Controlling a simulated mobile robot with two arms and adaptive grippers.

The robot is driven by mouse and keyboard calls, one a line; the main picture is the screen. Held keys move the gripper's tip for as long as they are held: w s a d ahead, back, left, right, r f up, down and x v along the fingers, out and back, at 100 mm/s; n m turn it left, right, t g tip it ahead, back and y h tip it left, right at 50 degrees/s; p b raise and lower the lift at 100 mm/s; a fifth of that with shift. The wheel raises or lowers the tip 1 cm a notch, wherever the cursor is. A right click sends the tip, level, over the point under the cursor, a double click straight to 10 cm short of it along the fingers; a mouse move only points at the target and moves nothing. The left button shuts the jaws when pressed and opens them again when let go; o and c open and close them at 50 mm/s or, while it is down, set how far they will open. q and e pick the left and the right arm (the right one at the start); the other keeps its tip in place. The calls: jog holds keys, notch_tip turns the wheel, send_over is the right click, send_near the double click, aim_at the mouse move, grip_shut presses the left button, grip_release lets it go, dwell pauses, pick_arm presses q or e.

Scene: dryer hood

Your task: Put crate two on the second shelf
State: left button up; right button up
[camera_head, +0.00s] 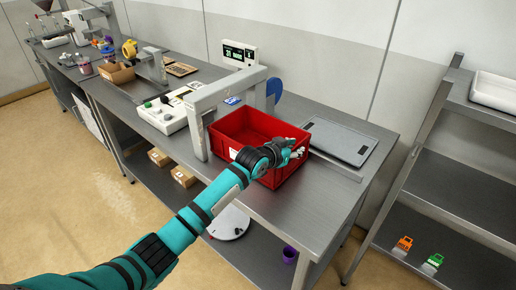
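A red crate (226,144) with a small white label on its front stands on the steel workbench (300,215). Its inside looks empty where it shows. No number is readable on it, so I cannot tell whether it is crate two. My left gripper (299,152) is at the crate's right side, close to the rim. My wrist hides part of the front wall, and I cannot tell whether the fingers grip the rim. A grey metal shelf rack (431,208) stands at the right; its middle shelf (460,165) looks bare. My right gripper is not in view.
A grey frame (199,130) rises beside the crate's left side, and a flat grey plate (340,140) lies right of it. A white tray (494,92) is on the rack's upper shelf. An orange item (404,243) and a green item (434,260) are lower down.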

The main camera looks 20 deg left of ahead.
pick_arm(q)
grip_shut()
jog(key=shift+w+r, duration=0.1)
jog(key=shift+r, duration=0.05)
